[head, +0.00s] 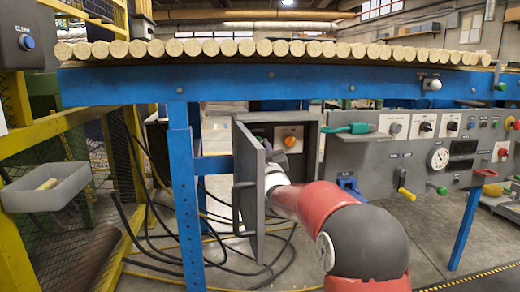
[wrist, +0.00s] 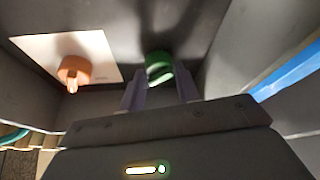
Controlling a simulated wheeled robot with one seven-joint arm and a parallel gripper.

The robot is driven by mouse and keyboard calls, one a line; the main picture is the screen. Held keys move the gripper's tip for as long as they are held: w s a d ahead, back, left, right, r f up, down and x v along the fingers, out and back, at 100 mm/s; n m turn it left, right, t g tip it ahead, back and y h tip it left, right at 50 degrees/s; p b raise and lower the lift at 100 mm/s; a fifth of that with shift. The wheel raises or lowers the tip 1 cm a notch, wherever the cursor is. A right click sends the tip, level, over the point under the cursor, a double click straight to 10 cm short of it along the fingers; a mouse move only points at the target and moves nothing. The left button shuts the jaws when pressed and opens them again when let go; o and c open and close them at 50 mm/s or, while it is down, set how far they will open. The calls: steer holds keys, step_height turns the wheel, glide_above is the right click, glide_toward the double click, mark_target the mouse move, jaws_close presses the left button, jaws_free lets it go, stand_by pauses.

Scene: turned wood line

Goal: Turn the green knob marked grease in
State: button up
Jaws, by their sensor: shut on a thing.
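The green knob (wrist: 159,64) shows in the wrist view on the dark back wall of a grey box. My gripper (wrist: 158,76) has one finger on each side of it and is shut on it. The knob's lower part is partly hidden between the fingers, and its marking cannot be read. In the head view my arm reaches into the open grey cabinet (head: 311,151) under the blue beam. There the green knob is hidden behind the cabinet door and my gripper.
An orange knob (wrist: 75,70) on a pale plate sits beside the green one; it also shows in the head view (head: 290,141). The cabinet's open door (head: 247,180) stands close left of my arm. A control panel (head: 390,160) is to the right. Black cables lie on the floor.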

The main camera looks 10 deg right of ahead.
steer(key=shift+f, duration=0.1)
steer(key=o, duration=1)
steer(key=shift+v, duration=3.9)
